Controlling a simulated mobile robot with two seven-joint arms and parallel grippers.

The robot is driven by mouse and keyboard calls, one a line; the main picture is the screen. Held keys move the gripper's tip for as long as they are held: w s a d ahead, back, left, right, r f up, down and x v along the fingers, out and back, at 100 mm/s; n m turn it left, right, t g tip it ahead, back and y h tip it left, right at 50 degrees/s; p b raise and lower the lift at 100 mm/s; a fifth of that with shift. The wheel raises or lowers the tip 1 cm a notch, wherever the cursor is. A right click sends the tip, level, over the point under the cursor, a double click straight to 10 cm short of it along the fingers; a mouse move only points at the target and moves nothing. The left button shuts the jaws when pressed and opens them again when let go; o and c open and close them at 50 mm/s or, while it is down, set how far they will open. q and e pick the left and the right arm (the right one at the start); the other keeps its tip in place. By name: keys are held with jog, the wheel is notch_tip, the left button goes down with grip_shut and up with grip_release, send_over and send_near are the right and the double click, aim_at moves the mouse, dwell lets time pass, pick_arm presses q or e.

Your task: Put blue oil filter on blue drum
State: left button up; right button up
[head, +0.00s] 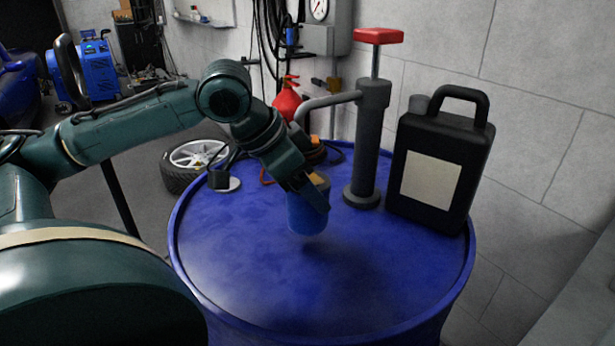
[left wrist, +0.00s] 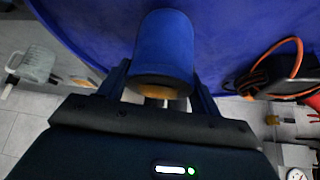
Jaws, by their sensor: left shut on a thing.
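The blue oil filter (head: 303,217) is a short blue cylinder. My left gripper (head: 314,192) is shut on it and holds it over the middle of the blue drum (head: 240,275). In the head view the filter is nearly upright, with a dark shadow on the drum top just below and to its right. I cannot tell whether its lower end touches the top. In the left wrist view the filter (left wrist: 163,45) sits between both fingers (left wrist: 162,88), with the drum's blue top (left wrist: 85,25) behind it. My right gripper is not in view.
A grey hand pump (head: 368,150) with a red handle and a black jerrycan (head: 440,165) stand at the drum's right back. A black-and-orange device with cable (head: 318,155) lies at the back. A small dark item (head: 220,180) is at the left rim. The drum's front is clear.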

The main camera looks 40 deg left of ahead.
pick_arm(q)
jog(key=shift+d+r, duration=0.1)
notch_tip(320, 180, down, 4)
jog(key=b, duration=0.3)
jog(key=shift+r+b, duration=0.15)
jog(key=shift+b, duration=0.2)
jog(key=shift+f, duration=0.2)
jog(key=shift+w+r, duration=0.1)
jog(key=shift+r, duration=0.1)
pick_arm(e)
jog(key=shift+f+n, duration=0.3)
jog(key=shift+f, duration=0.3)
pick_arm(q)
jog(key=o, duration=1.2)
jog(key=shift+f, duration=0.1)
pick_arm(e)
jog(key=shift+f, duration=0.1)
